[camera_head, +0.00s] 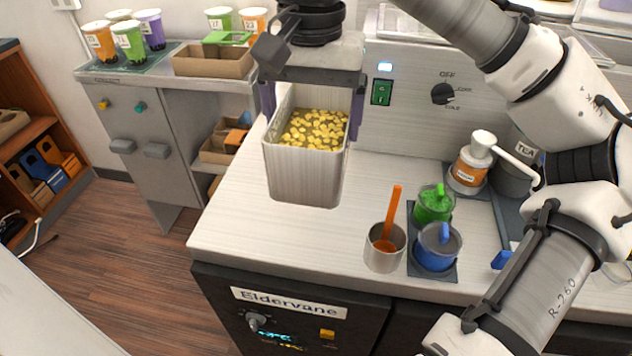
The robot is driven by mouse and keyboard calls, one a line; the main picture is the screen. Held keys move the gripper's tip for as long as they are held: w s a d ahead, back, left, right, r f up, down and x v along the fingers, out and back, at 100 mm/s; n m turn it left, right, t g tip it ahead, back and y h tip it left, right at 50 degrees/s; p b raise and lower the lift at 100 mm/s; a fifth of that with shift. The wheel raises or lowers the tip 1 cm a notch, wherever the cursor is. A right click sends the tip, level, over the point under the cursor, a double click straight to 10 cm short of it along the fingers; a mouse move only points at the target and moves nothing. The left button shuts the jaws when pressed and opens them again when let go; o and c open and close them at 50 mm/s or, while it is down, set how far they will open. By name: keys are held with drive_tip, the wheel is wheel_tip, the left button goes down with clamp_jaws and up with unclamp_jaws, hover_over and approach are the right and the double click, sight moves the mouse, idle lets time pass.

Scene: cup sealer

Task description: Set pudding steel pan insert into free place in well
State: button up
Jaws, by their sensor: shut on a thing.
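The steel pan insert (303,177) is a deep pale metal pan holding yellow pudding cubes (313,130). It is upright near the centre of the view, over the white counter's back left part. My gripper (313,115) is above and around it, its purple fingers at the pan's left and right sides, shut on it. The picture does not clearly show whether the pan's base touches the counter. I cannot make out the well or its free place in this view.
A steel cup with an orange handle (384,250), a green container (433,204) and a blue container (438,247) stand front right. A pump bottle (470,165) is behind them. My arm covers the right side. The counter's front left is clear.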

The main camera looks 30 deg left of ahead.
sight(305, 144)
wheel_tip(305, 144, down, 12)
drive_tip(key=shift+f, duration=0.1)
idle(0.5)
